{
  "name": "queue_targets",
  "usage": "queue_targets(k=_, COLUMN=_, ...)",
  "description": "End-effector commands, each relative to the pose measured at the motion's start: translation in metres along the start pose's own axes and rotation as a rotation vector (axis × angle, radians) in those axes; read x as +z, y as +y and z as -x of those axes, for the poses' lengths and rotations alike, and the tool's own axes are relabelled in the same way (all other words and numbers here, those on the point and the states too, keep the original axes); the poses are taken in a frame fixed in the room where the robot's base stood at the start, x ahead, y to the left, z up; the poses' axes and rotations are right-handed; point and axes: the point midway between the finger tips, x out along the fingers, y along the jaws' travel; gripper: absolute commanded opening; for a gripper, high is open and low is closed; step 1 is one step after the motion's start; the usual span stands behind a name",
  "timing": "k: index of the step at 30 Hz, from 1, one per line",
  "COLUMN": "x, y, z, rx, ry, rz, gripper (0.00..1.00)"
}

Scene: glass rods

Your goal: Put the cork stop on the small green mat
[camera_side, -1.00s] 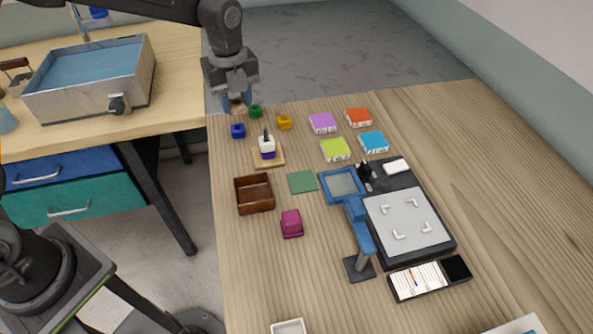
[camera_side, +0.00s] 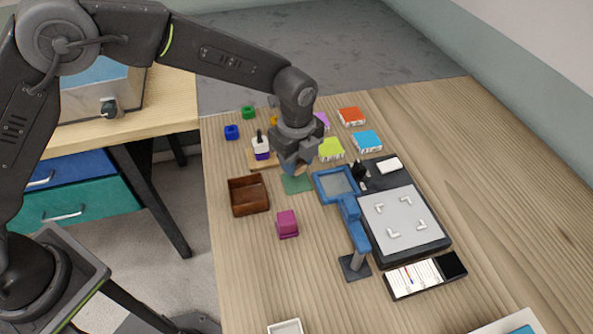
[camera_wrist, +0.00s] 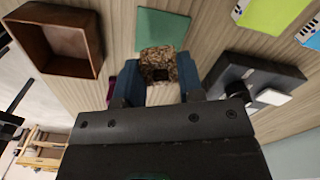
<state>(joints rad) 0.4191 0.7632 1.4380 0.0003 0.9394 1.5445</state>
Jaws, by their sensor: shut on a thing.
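My gripper (camera_side: 296,169) is shut on the cork stop (camera_wrist: 160,63), a speckled brown block with a dark square recess, held between its blue fingers. In the side view the cork is mostly hidden by the fingers. The small green mat (camera_side: 297,185) lies flat on the table just below my gripper, partly covered by it in that view. In the wrist view the mat (camera_wrist: 160,26) shows just beyond the cork, which overlaps its near edge. The cork appears to be above the table, but its exact height is hard to tell.
A brown open box (camera_side: 249,196) stands left of the mat, and a blue-framed magnifier (camera_side: 336,185) stands close on its right. A magenta block (camera_side: 287,224) lies nearer. A wooden stand with a white and purple piece (camera_side: 261,146) is behind. Bare table lies in front of the mat.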

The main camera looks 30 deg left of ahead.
Motion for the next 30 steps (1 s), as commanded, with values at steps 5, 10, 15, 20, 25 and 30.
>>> queue_targets(k=5, x=0.0, y=0.0, z=-0.017, rx=0.004, ry=0.0, rz=0.001, gripper=0.13)
queue_targets(k=10, x=0.0, y=0.0, z=-0.039, rx=0.002, ry=0.0, rz=0.0, gripper=0.13)
queue_targets(k=15, x=0.0, y=0.0, z=-0.04, rx=0.0, ry=0.0, rz=0.0, gripper=0.13)
queue_targets(k=20, x=0.0, y=0.0, z=-0.042, rx=0.001, ry=0.0, rz=0.0, gripper=0.13)
queue_targets(k=25, x=0.0, y=0.0, z=-0.043, rx=0.0, ry=0.0, rz=0.0, gripper=0.47)
queue_targets(k=30, x=0.0, y=0.0, z=-0.043, rx=0.0, ry=0.0, rz=0.0, gripper=0.61)
